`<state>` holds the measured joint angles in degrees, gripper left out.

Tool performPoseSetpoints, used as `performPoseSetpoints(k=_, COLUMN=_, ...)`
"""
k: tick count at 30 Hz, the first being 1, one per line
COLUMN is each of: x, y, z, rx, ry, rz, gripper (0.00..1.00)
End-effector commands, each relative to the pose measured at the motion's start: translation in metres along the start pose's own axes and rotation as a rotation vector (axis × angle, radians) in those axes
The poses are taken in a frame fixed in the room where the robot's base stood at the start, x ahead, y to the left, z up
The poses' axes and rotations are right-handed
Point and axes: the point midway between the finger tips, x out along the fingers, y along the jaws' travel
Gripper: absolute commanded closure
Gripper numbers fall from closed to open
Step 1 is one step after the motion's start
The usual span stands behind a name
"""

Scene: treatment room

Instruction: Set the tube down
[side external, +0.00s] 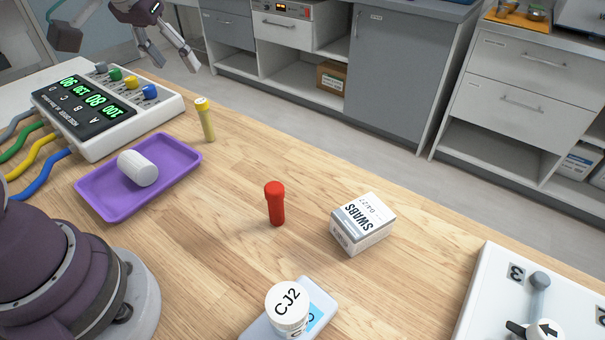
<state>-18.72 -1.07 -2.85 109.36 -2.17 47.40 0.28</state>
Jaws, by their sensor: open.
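A tube with a yellow cap (207,122) stands upright on the wooden table, near its far edge and right of the purple tray. A red tube with a red cap (276,208) stands upright nearer the middle of the table, left of the swabs box. My gripper (179,68) is at the top left, above and beyond the yellow tube. Its fingers are spread, with nothing visible between them, and it is apart from both tubes.
A purple tray (115,209) holds a white cylinder (138,168). A display device (105,110) with coloured cables stands behind it. A swabs box (362,224), a CJ2-labelled container (288,307) and a white valve panel (490,290) occupy the right and front. Bare wood (225,265) lies between.

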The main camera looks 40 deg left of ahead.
Motion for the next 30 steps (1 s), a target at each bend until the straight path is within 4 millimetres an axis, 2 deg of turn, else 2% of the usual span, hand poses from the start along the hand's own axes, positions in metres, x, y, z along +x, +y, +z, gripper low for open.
performPoseSetpoints(k=1, x=-0.017, y=0.014, z=0.016, rx=0.051, ry=0.021, rz=0.021, gripper=0.47)
performPoseSetpoints(k=4, x=-0.038, y=0.033, z=0.056, rx=0.147, ry=0.045, rz=0.07, gripper=0.47)
performPoseSetpoints(k=7, x=-0.047, y=0.043, z=0.089, rx=0.218, ry=0.061, rz=0.114, gripper=0.47)
performPoseSetpoints(k=10, x=-0.049, y=0.047, z=0.109, rx=0.258, ry=0.068, rz=0.142, gripper=0.47)
performPoseSetpoints(k=14, x=-0.048, y=0.048, z=0.117, rx=0.273, ry=0.068, rz=0.151, gripper=0.47)
performPoseSetpoints(k=30, x=-0.049, y=0.048, z=0.116, rx=0.271, ry=0.068, rz=0.15, gripper=0.47)
